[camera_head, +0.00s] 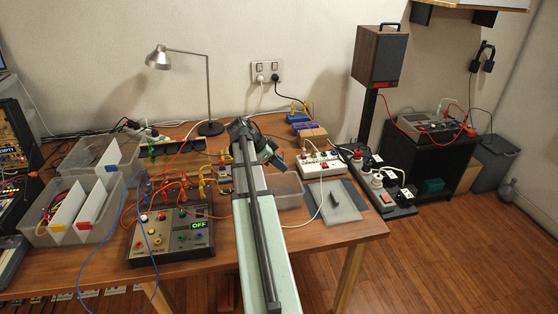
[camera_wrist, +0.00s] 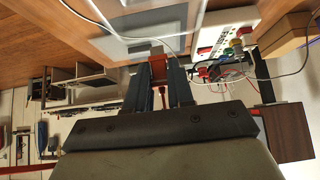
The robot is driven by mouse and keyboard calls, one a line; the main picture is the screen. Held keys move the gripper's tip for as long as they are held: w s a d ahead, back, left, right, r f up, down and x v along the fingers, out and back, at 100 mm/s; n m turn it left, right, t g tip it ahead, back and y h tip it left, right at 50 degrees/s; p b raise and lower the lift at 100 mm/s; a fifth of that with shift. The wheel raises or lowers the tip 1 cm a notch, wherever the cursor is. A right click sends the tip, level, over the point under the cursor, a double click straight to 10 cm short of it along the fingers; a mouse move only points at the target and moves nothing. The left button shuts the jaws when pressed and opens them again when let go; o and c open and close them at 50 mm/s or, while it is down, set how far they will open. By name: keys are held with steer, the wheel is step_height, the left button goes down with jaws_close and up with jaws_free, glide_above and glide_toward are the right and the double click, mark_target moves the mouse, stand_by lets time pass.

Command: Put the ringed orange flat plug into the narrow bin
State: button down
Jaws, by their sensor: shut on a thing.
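My gripper (camera_head: 277,160) is above the middle of the table, near the back. In the wrist view my gripper (camera_wrist: 159,72) is shut on a small orange-red piece (camera_wrist: 158,66), which shows between the two fingers. Its shape and any ring on it are mostly hidden by the fingers, so I cannot confirm that it is the ringed flat plug. In the head view the held piece is too small to make out. A small clear bin (camera_head: 288,201) stands on the table just right of my arm, partly hidden by it; it may be the narrow bin.
Two larger clear bins with white dividers (camera_head: 117,159) stand at the left. A control box with an OFF display (camera_head: 172,238) is in front, with loose cables around it. A lamp (camera_head: 208,128) stands behind.

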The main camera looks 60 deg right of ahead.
steer(key=shift+f, duration=2.25)
steer(key=c, duration=0.9)
jaws_free()
steer(key=v, duration=1.3)
steer(key=shift+w+a+r, duration=0.2)
steer(key=shift+r, duration=0.1)
